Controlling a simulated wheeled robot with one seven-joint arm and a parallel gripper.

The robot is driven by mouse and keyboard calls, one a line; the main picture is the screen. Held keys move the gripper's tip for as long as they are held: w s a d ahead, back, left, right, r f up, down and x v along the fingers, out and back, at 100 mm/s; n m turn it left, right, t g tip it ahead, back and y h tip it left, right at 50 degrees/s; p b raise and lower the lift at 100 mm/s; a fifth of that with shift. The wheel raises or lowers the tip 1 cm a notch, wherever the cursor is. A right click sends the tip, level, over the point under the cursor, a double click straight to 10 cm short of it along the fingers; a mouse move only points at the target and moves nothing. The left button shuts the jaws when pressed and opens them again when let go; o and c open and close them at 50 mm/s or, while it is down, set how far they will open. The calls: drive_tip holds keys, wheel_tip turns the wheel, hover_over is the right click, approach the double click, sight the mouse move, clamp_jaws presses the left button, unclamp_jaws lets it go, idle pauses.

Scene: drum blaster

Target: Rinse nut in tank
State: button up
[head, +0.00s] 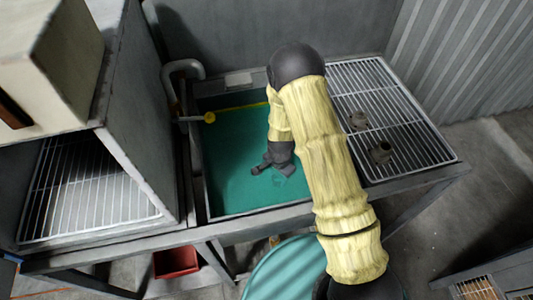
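The tank (230,205) holds teal-green liquid and has a grey rim with a yellow line along its back inner wall. My gripper (270,171) points down inside the tank's outline, at or just above the liquid. Its dark fingers are small and partly merged with each other, so I cannot tell if they are open or shut on something. No nut is clearly visible at the gripper. Two small dark metal pieces, one (358,121) farther back and one (381,152) nearer, stand on the right grate; I cannot tell whether either is a nut.
A slatted metal grate (405,125) adjoins the tank on the right. A grey pipe (172,85) and a yellow knob (209,117) are at the tank's left. A grey cabinet (145,110) stands left. A teal drum (285,270) and red bin (176,262) are in front.

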drive_tip(key=shift+r, duration=0.45)
drive_tip(key=shift+f, duration=0.15)
idle(0.3)
drive_tip(key=shift+f+b, duration=0.4)
drive_tip(key=shift+f, duration=0.35)
drive_tip(key=shift+r, duration=0.15)
idle(0.4)
drive_tip(key=shift+r+p, duration=0.75)
drive_tip(key=shift+f, duration=0.15)
drive_tip(key=shift+f+b, duration=0.6)
drive_tip(key=shift+f, duration=0.2)
drive_tip(key=shift+r, duration=0.1)
idle(0.5)
